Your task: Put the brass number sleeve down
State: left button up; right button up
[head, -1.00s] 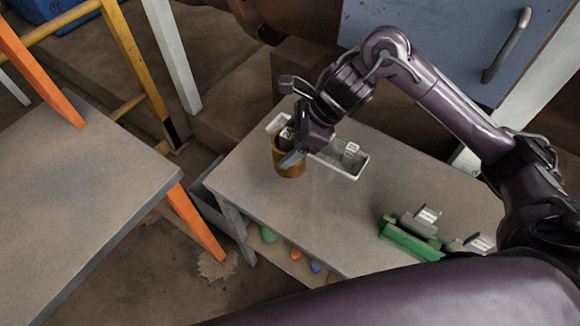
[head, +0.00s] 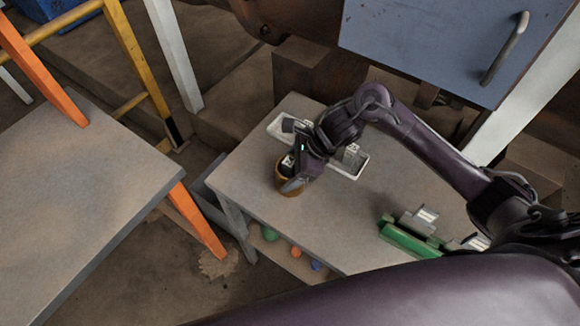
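The brass number sleeve (head: 286,190) is a short brown-gold cylinder near the left edge of the grey table, upright as far as I can see. My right gripper (head: 296,178) is at the sleeve, with one finger across its near side, and appears shut on it. The gripper hides much of the sleeve's top and right side. A pale marked piece shows at its upper rim. I cannot tell for sure whether its base touches the table. My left gripper is not in view.
A white tray (head: 358,171) with a marked pale block (head: 351,153) lies behind the gripper. A green holder (head: 408,240) with grey pieces stands at the right. The grey table (head: 330,235) is clear in front. A blue cabinet (head: 430,45) rises behind.

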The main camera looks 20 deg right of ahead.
jog(key=o, duration=0.3)
jog(key=b+v, duration=0.2)
jog(key=v, duration=1)
dwell(0.3)
